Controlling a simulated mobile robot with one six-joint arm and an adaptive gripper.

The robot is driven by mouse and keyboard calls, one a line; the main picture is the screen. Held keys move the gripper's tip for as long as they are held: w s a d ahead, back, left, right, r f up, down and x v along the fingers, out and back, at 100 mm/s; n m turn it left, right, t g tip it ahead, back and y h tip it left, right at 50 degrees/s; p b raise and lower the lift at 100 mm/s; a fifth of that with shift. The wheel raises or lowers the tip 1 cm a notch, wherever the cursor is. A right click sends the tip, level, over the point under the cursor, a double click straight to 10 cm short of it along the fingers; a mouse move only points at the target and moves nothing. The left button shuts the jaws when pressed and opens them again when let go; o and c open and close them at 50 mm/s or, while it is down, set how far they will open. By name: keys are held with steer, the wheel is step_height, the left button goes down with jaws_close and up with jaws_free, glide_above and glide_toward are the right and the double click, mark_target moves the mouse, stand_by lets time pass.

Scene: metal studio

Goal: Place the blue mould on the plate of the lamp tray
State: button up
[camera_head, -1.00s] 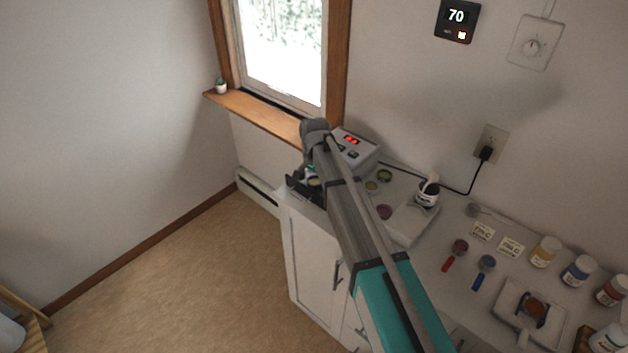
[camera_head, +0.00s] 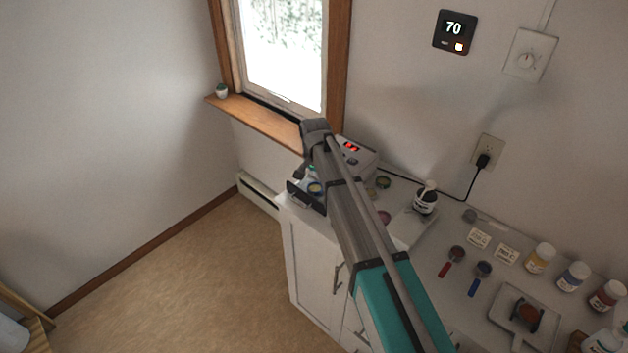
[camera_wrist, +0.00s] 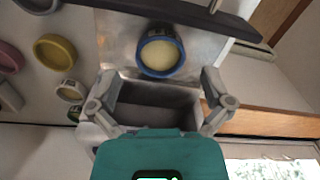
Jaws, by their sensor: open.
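The blue mould (camera_wrist: 160,52) is a blue ring with a pale yellow filling. In the wrist view it lies on the bare silver plate (camera_wrist: 112,47) of the lamp tray, near the tray's dark front bar. In the head view the mould (camera_head: 315,188) shows small within the tray's dark front (camera_head: 296,190). My gripper (camera_wrist: 158,80) is open and empty. Its two fingers are spread wider than the mould, which lies just past the fingertips, clear of both. In the head view my arm hides most of the gripper.
The lamp unit (camera_head: 357,157) with a red display stands behind the tray. A yellow mould (camera_wrist: 55,52), a pink mould (camera_wrist: 10,57) and a smaller ring lie on the counter beside it. The wooden window sill (camera_head: 255,117) is close by.

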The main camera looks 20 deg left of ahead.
mark_target(315, 190)
step_height(315, 190, up, 9)
steer(key=p, duration=0.8)
steer(key=shift+r+p, duration=0.15)
steer(key=shift+p, duration=0.15)
stand_by(0.7)
steer(key=s+d, duration=0.2)
steer(key=d, duration=0.9)
steer(key=s+d, duration=0.2)
steer(key=d, duration=1)
steer(key=s+d, duration=0.6)
steer(key=d, duration=0.4)
steer(key=s+d+n, duration=0.1)
steer(key=s+d, duration=0.5)
steer(key=d, duration=0.4)
steer(key=shift+s+d+n, duration=0.25)
steer(key=shift+n, duration=0.05)
